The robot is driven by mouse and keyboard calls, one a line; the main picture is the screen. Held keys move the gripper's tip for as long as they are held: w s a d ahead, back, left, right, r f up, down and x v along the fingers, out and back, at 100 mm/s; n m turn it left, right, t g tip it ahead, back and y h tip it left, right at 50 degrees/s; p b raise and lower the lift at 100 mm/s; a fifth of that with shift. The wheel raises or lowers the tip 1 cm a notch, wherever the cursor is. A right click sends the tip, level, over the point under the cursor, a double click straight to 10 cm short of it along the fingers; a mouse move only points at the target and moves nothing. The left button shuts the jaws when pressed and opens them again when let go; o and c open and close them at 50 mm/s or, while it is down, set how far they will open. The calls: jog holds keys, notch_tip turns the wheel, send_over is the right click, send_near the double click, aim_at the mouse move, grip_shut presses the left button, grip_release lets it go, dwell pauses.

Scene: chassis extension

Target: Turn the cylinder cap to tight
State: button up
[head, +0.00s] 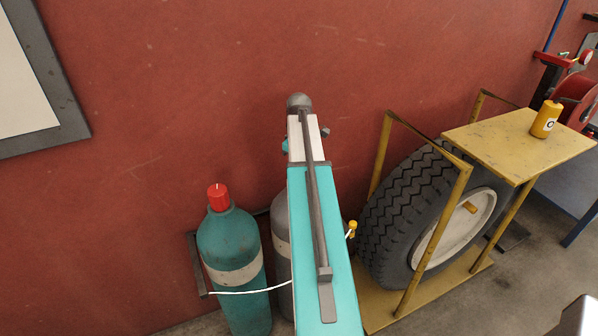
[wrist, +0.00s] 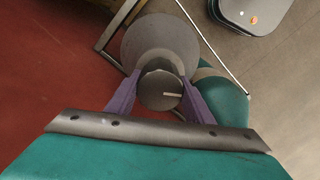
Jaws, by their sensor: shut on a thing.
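The grey cylinder (wrist: 160,38) stands below my gripper in the wrist view, with its round dark grey cap (wrist: 158,82) on top. A pale line on the cap points right. My gripper (wrist: 160,90) has its two purple fingers on either side of the cap and is shut on it. In the head view the grey cylinder (head: 281,215) is mostly hidden behind my arm, and its cap and my gripper's fingers cannot be seen.
A teal cylinder (head: 230,250) with a red cap (head: 218,197) stands close beside the grey one. A white cord (head: 250,291) crosses it. A tyre (head: 415,220) in a yellow frame stands at right, with a yellow canister (head: 545,120) on top. The red wall is close behind.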

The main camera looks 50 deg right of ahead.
jog(key=n, duration=1.1)
dwell(0.6)
jog(key=o, duration=1)
jog(key=shift+o, duration=0.2)
jog(key=shift+r, duration=0.15)
notch_tip(320, 180, up, 14)
jog(key=b, duration=0.3)
jog(key=shift+f+b, duration=0.25)
jog(key=shift+b, duration=0.1)
jog(key=shift+s, duration=0.1)
